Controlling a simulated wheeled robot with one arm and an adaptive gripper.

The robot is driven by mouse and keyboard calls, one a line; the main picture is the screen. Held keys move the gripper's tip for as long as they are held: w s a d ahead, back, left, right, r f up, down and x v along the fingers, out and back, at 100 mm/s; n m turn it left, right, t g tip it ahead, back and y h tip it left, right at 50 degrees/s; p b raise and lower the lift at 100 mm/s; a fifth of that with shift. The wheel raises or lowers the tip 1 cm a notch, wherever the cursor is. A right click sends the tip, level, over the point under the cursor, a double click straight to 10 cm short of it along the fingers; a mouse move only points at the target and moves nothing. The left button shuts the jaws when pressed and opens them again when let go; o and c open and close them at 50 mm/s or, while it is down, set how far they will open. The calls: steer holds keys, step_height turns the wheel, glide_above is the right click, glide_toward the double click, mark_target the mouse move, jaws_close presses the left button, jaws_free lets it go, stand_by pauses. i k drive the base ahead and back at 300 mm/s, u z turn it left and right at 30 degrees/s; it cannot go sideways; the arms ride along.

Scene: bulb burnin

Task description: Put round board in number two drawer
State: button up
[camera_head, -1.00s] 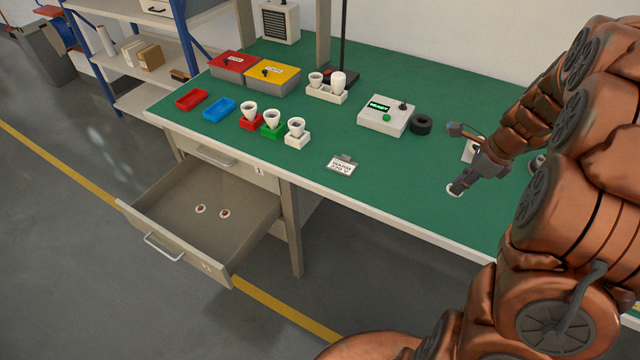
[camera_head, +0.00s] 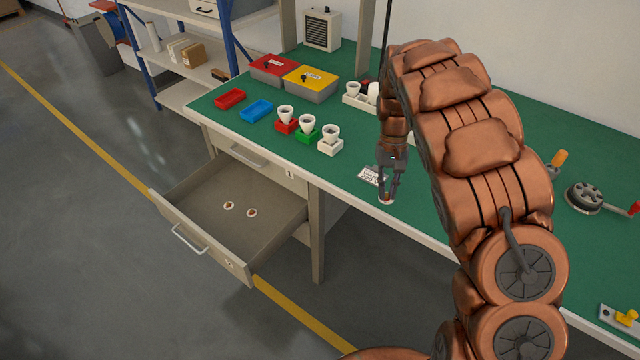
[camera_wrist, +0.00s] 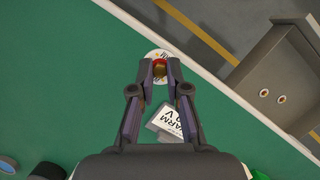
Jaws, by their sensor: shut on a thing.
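My gripper (camera_head: 388,196) is shut on a small round white board (camera_head: 386,202), above the bench's front edge. In the wrist view the round board (camera_wrist: 158,55) shows between the fingertips (camera_wrist: 160,70), with a reddish-gold part at its middle. The number two drawer (camera_head: 205,243) is pulled out below the bench, to the left of my gripper. Two round boards, the left one (camera_head: 229,205) and the right one (camera_head: 252,212), lie apart on its floor. The drawer also shows at the upper right of the wrist view (camera_wrist: 262,60).
The closed drawer one (camera_head: 268,172) sits above the open drawer. A label card (camera_head: 368,174) lies on the green bench beside my gripper. Several bulbs in coloured holders (camera_head: 307,132) and two lidded boxes (camera_head: 309,85) stand further left. The bench leg (camera_head: 317,235) is right of the drawer.

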mark_target(247, 205)
steer(key=u, duration=2.3)
steer(key=i, duration=3.05)
steer(key=z, duration=2.35)
